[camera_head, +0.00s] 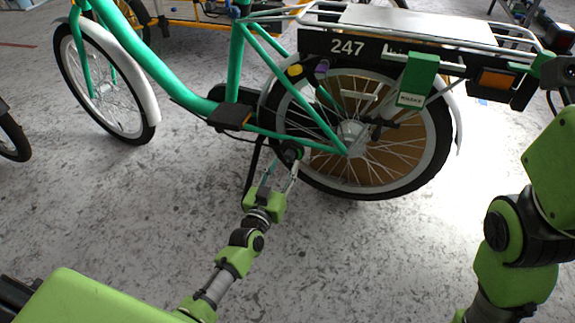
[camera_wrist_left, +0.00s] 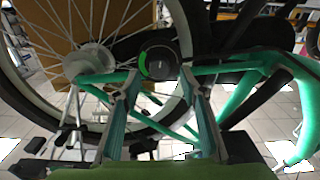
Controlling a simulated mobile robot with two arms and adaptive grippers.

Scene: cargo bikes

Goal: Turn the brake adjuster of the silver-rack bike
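The silver-rack bike has a green frame, a black side panel reading 247 and a silver rack (camera_head: 480,40) over the rear wheel. A round black knob (camera_head: 289,151) sits low on its frame, in front of the rear hub. It looks like the brake adjuster. In the left wrist view the knob (camera_wrist_left: 158,62) has a green arc on its face. My left gripper (camera_head: 283,170) is open, with one finger on each side of the knob in the wrist view (camera_wrist_left: 158,82). I cannot tell whether the fingers touch it.
The rear wheel (camera_head: 430,150) and a green frame tube (camera_head: 290,139) are close to my left gripper. A green box (camera_head: 416,80) hangs at the rack's side. A yellow bike (camera_head: 190,22) stands behind. The grey floor in front is clear.

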